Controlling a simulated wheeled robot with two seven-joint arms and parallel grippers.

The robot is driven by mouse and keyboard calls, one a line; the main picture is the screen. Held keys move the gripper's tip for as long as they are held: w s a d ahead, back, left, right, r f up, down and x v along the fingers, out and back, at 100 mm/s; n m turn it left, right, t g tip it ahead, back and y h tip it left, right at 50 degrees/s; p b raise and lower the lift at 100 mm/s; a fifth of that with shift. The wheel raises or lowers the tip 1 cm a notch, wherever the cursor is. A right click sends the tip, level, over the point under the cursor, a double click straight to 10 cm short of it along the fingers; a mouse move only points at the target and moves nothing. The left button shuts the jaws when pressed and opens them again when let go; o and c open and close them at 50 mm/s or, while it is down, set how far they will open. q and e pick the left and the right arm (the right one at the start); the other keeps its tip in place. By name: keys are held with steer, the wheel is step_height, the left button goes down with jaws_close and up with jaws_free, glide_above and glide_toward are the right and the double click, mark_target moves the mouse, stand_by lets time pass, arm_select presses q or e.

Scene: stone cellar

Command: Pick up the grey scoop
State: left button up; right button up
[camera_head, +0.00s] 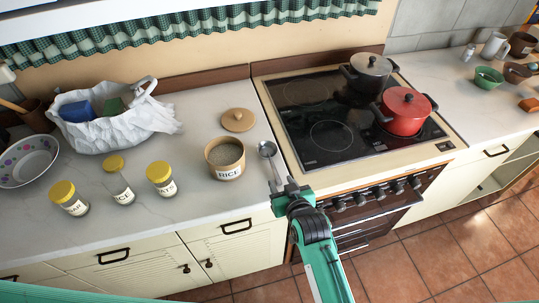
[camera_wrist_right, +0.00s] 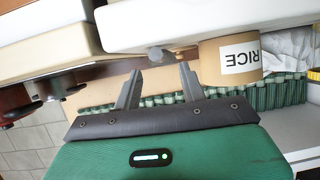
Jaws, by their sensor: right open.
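The grey scoop (camera_head: 267,149) lies on the pale counter beside the rice jar, near the stove's left edge. Its bowl is at the back and its handle points toward the front edge. My right gripper (camera_head: 277,183) is open at the counter's front edge, by the handle end. In the right wrist view the scoop shows as a small grey shape (camera_wrist_right: 156,53) just beyond the gap between the open fingers (camera_wrist_right: 160,72). I cannot tell whether the fingers touch the handle. My left gripper is not in view.
The open rice jar (camera_head: 225,160) stands just left of the scoop, with a round wooden lid (camera_head: 238,120) behind. Several yellow-lidded jars (camera_head: 161,178) stand left.

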mark_target(277, 175)
steer(key=shift+w+a, duration=0.1)
steer(key=shift+w, duration=0.05)
steer(key=shift+w+a, duration=0.1)
steer(key=shift+w, duration=0.15)
steer(key=p+x, duration=0.1)
steer(key=x, duration=0.2)
steer(key=shift+w+p, duration=0.15)
steer(key=shift+p, duration=0.25)
steer(key=shift+w+a+f, duration=0.1)
steer(key=shift+w+f, duration=0.2)
steer(key=shift+w, duration=0.2)
jaws_close()
